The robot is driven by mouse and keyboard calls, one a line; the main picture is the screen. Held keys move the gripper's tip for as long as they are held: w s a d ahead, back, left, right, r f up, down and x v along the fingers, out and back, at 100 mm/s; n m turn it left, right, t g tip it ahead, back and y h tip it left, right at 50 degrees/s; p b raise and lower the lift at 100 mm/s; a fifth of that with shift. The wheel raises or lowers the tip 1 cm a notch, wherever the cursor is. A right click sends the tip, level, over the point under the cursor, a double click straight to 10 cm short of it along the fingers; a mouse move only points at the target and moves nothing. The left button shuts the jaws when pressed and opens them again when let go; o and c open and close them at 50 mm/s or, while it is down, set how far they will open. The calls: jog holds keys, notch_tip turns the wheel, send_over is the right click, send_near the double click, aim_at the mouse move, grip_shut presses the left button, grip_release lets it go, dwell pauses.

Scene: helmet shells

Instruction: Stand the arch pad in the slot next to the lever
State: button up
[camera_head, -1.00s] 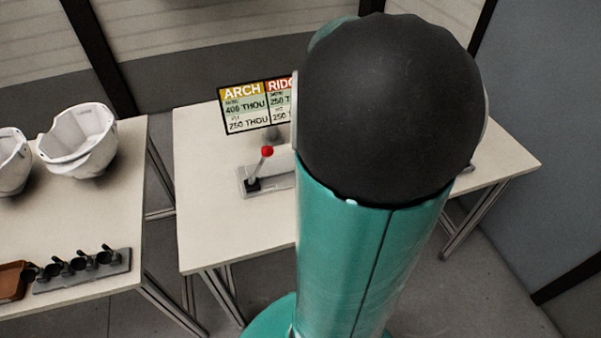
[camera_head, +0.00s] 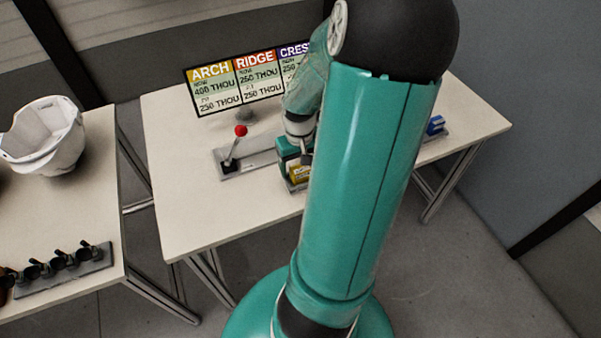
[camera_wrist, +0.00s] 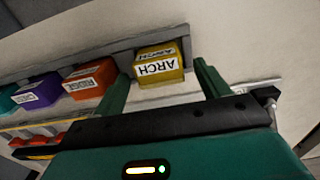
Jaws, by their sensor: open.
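The yellow arch pad (camera_wrist: 160,68), labelled ARCH, sits at the end of a row in a grey rack in the wrist view. My gripper (camera_wrist: 162,76) is open, its two green fingers on either side of the pad in the picture; I cannot tell whether they reach around it. In the head view a bit of yellow (camera_head: 300,172) shows below my gripper (camera_head: 303,158). The red-knobbed lever (camera_head: 241,131) stands tilted on the left end of a grey fixture (camera_head: 262,158), left of my gripper. The slot itself is not clear to see.
An orange RIDGE pad (camera_wrist: 89,80), a purple pad (camera_wrist: 38,92) and a teal pad (camera_wrist: 6,100) line the rack. A sign (camera_head: 235,85) stands behind the lever. A blue item (camera_head: 435,124) lies right of my arm. A side table (camera_head: 60,215) holds a white helmet shell (camera_head: 45,138).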

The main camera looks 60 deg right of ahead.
jog(key=shift+f, duration=0.65)
jog(key=c, duration=1.1)
jog(key=shift+r, duration=0.1)
jog(key=shift+c, duration=0.2)
